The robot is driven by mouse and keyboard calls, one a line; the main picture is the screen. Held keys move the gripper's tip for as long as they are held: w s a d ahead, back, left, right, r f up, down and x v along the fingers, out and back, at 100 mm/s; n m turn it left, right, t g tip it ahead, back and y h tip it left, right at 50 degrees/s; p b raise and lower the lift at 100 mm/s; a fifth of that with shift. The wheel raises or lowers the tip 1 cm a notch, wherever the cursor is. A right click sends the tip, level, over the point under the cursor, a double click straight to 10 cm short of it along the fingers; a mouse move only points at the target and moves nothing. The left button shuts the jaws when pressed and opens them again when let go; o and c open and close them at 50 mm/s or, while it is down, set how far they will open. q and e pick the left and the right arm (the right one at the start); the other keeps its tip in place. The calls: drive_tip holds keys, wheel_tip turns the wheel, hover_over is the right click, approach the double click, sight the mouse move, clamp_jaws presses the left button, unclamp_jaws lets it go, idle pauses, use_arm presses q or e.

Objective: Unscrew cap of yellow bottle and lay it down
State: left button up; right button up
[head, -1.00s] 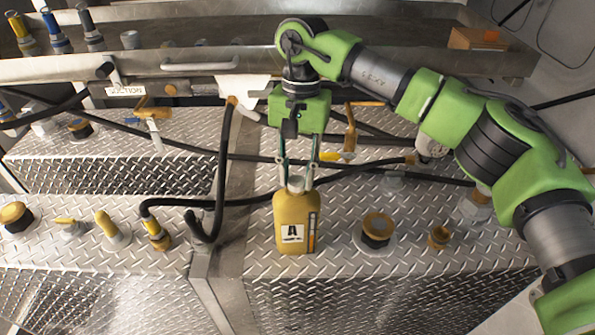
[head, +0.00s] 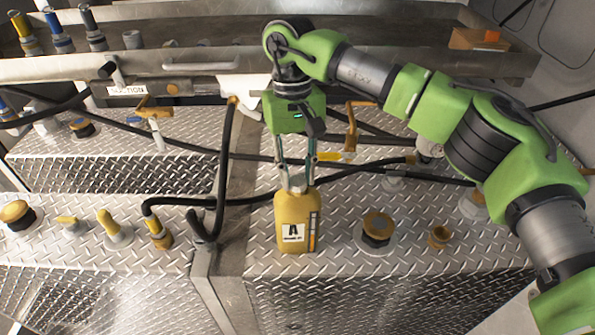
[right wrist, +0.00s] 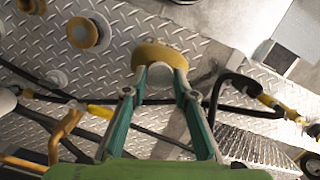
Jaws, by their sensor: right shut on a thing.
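The yellow bottle (head: 294,222) stands upright on the diamond-plate top, with a white "A" label facing the head camera. Its pale grey cap (head: 297,183) is at the top. My right gripper (head: 297,187) comes from above with its fingers on both sides of the cap, shut on it. In the right wrist view the cap (right wrist: 160,74) sits between the two fingertips, with the yellow bottle (right wrist: 160,54) beyond it. Whether the cap is still on the thread cannot be told. My left gripper is not in view.
A yellow valve handle (head: 350,130) is close behind right. Bare plate lies between the bottle and the fitting.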

drive_tip(key=shift+s+f, duration=0.1)
drive_tip(key=shift+f, duration=0.15)
drive_tip(key=n, duration=0.5)
drive_tip(key=shift+h, duration=0.4)
drive_tip(key=o, duration=1.1)
drive_tip(key=shift+o, duration=0.2)
drive_tip(key=o, duration=0.3)
drive_tip(key=shift+r, duration=0.15)
